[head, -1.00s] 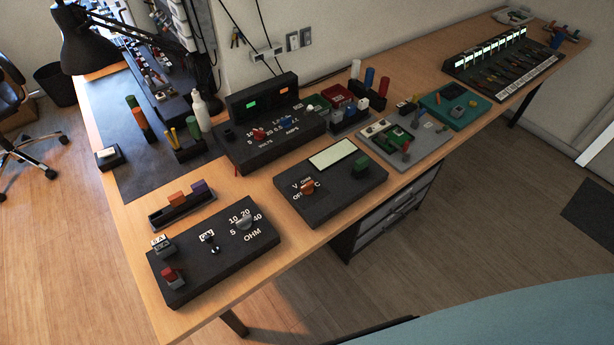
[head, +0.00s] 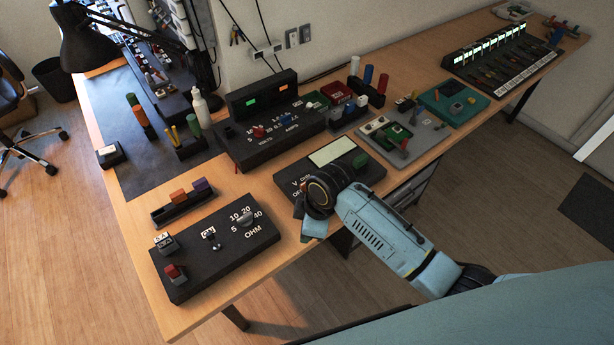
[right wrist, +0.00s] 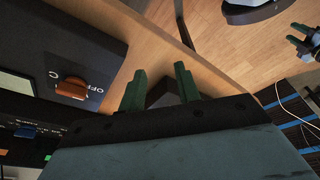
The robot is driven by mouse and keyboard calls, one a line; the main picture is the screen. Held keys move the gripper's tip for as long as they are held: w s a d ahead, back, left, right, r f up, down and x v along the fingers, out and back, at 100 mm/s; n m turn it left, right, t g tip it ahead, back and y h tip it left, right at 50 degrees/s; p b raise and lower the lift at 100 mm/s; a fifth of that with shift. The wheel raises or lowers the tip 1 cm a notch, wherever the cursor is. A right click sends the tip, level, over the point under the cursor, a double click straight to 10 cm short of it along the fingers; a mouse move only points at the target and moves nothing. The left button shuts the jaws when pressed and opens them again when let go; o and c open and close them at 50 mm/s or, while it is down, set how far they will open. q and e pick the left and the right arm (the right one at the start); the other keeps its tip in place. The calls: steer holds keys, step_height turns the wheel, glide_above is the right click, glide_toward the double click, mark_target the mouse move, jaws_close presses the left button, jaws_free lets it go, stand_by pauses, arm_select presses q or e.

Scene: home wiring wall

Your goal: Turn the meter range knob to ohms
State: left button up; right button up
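The meter is a black box (head: 286,179) with a pale screen (head: 331,152) and a green block on top, near the table's front edge. In the head view my right gripper and wrist cover most of its knob area. In the right wrist view the orange range knob (right wrist: 73,87) shows beside the OFF and C marks; I cannot tell its exact setting. My right gripper (right wrist: 160,90) is open, its two green fingers apart and empty, off to the right of the knob and not touching it. What looks like my left gripper (right wrist: 300,36) is at that view's right edge, fingers apart.
An OHM box (head: 215,245) with switches stands left of the meter. A volts-and-amps box (head: 270,145) is behind it. A grey board (head: 425,135) lies to the right. The wooden table's front edge runs just below the meter.

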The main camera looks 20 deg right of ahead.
steer(key=w+r+n, duration=0.4)
steer(key=w+r, duration=0.1)
steer(key=w, duration=0.1)
steer(key=n+g+h, duration=0.1)
steer(key=n+h, duration=0.1)
steer(key=n, duration=0.3)
glide_toward(307, 182)
steer(key=f+b, duration=0.1)
steer(key=f, duration=0.3)
steer(key=f+b, duration=0.1)
steer(key=f, duration=0.3)
steer(key=shift+w+a+f, duration=0.15)
steer(key=shift+w+f, duration=0.05)
steer(key=shift+f, duration=0.15)
steer(key=shift+c, duration=0.4)
jaws_close()
